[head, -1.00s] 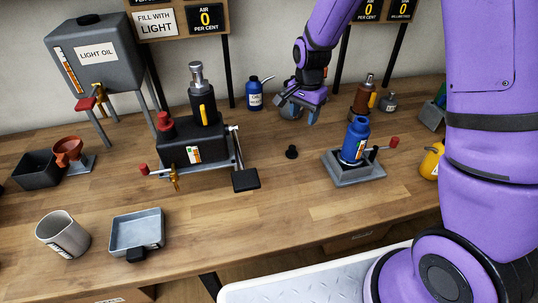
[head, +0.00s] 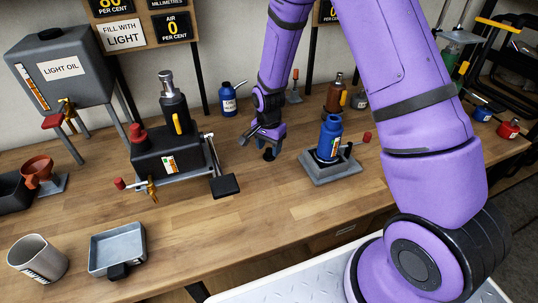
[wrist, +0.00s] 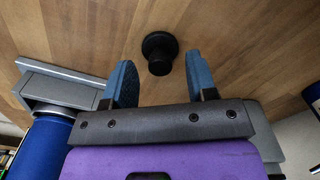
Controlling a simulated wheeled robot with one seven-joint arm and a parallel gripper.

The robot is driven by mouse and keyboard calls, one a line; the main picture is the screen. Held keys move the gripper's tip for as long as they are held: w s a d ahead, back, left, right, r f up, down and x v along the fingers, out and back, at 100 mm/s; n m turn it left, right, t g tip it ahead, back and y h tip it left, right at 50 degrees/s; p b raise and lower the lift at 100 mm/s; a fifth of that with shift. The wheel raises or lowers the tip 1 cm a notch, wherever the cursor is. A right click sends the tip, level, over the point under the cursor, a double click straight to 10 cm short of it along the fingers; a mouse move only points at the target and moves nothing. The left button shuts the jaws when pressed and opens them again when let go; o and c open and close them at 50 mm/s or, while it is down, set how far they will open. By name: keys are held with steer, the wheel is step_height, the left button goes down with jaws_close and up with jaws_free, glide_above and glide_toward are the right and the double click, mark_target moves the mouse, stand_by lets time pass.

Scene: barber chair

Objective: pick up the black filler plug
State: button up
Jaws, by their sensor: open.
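The black filler plug (wrist: 159,50) stands on the wooden bench, seen from above in the wrist view. My gripper (wrist: 160,75) is open, with one blue-grey finger to each side of the plug's line. The plug lies just beyond and between the fingertips and is not gripped. In the head view the plug (head: 269,154) shows as a small dark shape right under my gripper (head: 264,142), partly hidden by it. I cannot tell the exact height of the fingers above the bench.
A blue bottle on a grey stand (head: 328,170) is close to the right of my gripper. A black machine (head: 165,155) with a black pedal (head: 225,186) stands to the left. A blue oil can (head: 228,100) is behind. The bench in front is clear.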

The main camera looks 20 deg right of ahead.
steer(key=shift+f, duration=1.05)
jaws_close()
steer(key=shift+r, duration=0.1)
